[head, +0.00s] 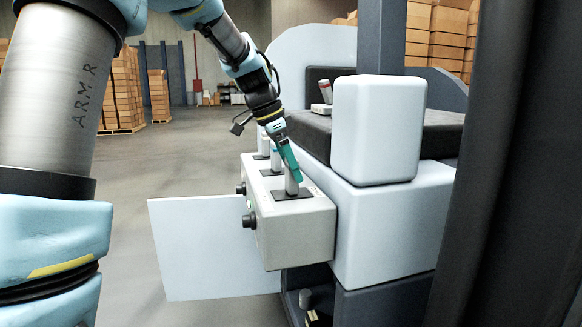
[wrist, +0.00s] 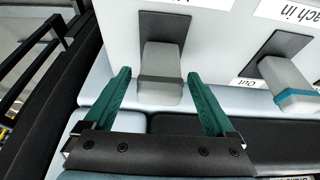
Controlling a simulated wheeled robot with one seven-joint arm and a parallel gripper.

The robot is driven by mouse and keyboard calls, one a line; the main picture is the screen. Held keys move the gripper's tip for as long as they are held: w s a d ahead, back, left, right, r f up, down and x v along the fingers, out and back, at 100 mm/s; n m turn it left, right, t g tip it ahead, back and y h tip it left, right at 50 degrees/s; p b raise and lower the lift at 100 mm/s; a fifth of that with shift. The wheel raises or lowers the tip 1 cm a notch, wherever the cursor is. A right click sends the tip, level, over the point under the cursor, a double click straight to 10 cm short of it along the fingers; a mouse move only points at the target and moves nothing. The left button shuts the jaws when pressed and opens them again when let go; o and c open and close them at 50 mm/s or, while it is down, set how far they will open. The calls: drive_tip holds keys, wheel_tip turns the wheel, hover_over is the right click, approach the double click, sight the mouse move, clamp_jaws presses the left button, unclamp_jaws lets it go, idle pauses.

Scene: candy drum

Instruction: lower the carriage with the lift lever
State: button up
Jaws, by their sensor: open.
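A light grey control box (head: 305,222) carries a short row of upright levers. The nearest lever (head: 291,184) stands in a dark slot plate; its label is cut off, so I cannot read whether it is the lift lever. My gripper (head: 286,158), with green fingers, reaches down to it from above. In the wrist view, my gripper (wrist: 158,82) is open, with one finger on each side of the grey lever (wrist: 160,70), which has a dark band. Gaps show on both sides, so it is not gripped. The carriage cannot be made out.
The neighbouring lever (wrist: 290,85) has a blue band and a partly visible reach label. A pale flat panel (head: 210,248) and dark round knobs are on the box's left side. A black seat (head: 440,135) and white armrest block (head: 378,130) stand to the right.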

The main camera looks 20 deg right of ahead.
drive_tip(key=b+v, duration=0.1)
drive_tip(key=v, duration=0.9)
drive_tip(key=shift+r, duration=0.35)
drive_tip(key=shift+a, duration=0.15)
drive_tip(key=s+a+f+n+t+y, duration=0.1)
drive_tip(key=a+f+n+t+y, duration=0.1)
drive_tip(key=a+f+n, duration=1.1)
drive_tip(key=s+a+f+n+y, duration=0.1)
drive_tip(key=s+a+f+n, duration=0.1)
drive_tip(key=s+a+f, duration=0.3)
drive_tip(key=s+a+f+n+y, duration=0.1)
drive_tip(key=s+a+f+n, duration=0.2)
drive_tip(key=a, duration=0.8)
wheel_tip(320, 180, down, 5)
drive_tip(key=s, duration=0.2)
drive_tip(key=shift+s, duration=0.25)
